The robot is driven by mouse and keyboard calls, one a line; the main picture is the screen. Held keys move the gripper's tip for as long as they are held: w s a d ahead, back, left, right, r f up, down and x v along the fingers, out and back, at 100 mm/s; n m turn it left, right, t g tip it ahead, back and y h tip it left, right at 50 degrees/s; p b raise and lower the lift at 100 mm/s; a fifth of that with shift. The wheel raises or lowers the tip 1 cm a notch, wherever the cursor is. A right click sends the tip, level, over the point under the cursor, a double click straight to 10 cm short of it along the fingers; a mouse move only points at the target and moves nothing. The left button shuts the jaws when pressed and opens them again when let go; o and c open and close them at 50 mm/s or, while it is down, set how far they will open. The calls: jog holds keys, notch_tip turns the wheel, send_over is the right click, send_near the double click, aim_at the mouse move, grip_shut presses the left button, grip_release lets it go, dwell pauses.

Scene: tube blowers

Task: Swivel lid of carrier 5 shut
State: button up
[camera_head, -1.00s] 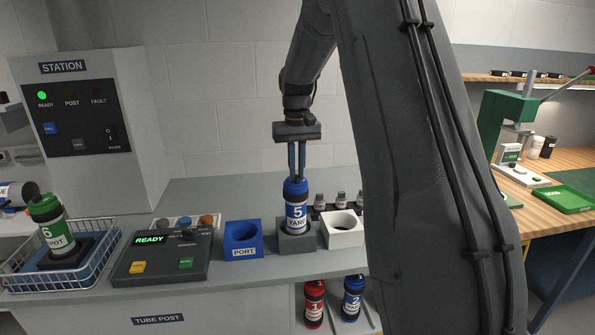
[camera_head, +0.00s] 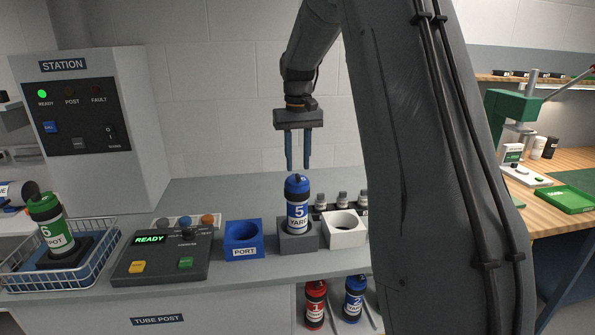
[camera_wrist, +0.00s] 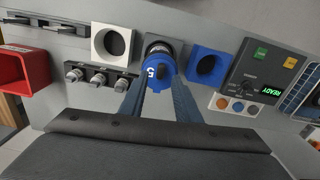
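Carrier 5 (camera_head: 297,213) is a dark tube with a blue band marked 5 and a YARD label. It stands upright in a grey holder (camera_head: 298,243) on the counter. Its blue lid (camera_head: 297,184) sits on top and looks lined up with the body; whether it is fully shut I cannot tell. The lid also shows in the wrist view (camera_wrist: 160,72), between my fingers in the picture. My gripper (camera_head: 299,168) is open and empty, pointing down just above the lid, apart from it.
A blue PORT block (camera_head: 243,239) stands left of the holder and a white block (camera_head: 344,229) right. A control box (camera_head: 161,258) and a wire basket (camera_head: 60,270) with green carrier 6 (camera_head: 51,224) lie further left. Red and blue carriers stand on a shelf below.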

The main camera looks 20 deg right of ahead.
aim_at(298, 174)
jog(key=shift+r+b, duration=0.6)
jog(key=shift+r, duration=1.8)
